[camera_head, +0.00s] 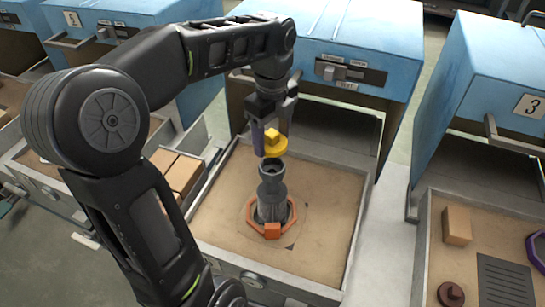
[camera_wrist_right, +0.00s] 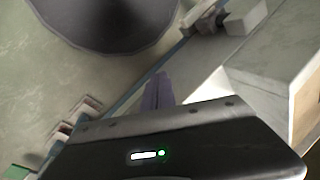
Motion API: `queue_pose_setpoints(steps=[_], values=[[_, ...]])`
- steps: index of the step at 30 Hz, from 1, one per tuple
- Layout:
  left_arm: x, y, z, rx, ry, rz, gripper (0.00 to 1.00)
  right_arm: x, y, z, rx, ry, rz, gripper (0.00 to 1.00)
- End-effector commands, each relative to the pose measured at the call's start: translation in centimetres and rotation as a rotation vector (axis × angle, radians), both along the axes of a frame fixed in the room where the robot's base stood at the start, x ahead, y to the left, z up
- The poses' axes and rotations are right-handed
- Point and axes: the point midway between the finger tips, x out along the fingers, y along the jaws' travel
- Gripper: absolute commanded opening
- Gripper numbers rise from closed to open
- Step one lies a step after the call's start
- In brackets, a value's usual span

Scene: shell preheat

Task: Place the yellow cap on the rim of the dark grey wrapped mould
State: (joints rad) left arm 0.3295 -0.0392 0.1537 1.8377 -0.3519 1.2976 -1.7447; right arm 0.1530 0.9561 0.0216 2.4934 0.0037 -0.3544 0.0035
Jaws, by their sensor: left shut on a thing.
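The yellow cap (camera_head: 276,147), a round disc with a square knob, is held in my left gripper (camera_head: 265,137) in the head view. The gripper's purple finger shows at the cap's left side. The dark grey wrapped mould (camera_head: 271,190) stands upright just below the cap, its open round top facing up. The cap is over the far side of the mould's mouth and looks apart from the rim, though the gap is small. My right gripper (camera_wrist_right: 157,92) shows in the right wrist view with its purple fingers together and nothing between them.
An orange ring (camera_head: 272,231) surrounds the mould's base in a sandy-floored tray (camera_head: 215,222). A blue cabinet (camera_head: 345,40) stands behind. Tan blocks (camera_head: 183,174) lie at the left. Another tray at the right holds a tan block (camera_head: 457,226) and a brown piece (camera_head: 451,294).

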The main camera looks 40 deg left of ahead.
Motion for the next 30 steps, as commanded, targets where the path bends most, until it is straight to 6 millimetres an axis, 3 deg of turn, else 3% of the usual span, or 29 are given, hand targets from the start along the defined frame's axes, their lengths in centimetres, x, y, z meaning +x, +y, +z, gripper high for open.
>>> queue_pose_setpoints(steps=[5, 15, 24, 30], values=[[0.0, 0.0, -2.5, 0.000, 0.001, 0.000, 0.23, 0.0, 0.0, 0.2, -0.001, 0.001, -0.001, 0.00], [0.0, 0.0, -2.9, 0.000, 0.001, 0.000, 0.23, 0.0, 0.0, 0.2, -0.001, 0.001, -0.001, 0.00], [-0.1, 0.0, -6.3, -0.001, 0.002, 0.001, 0.23, -0.1, 0.0, 0.6, -0.002, 0.003, 0.000, 0.00], [0.0, 0.0, -6.5, 0.000, -0.001, 0.001, 0.23, -0.1, 0.0, 0.5, -0.002, 0.003, 0.000, 0.00]])
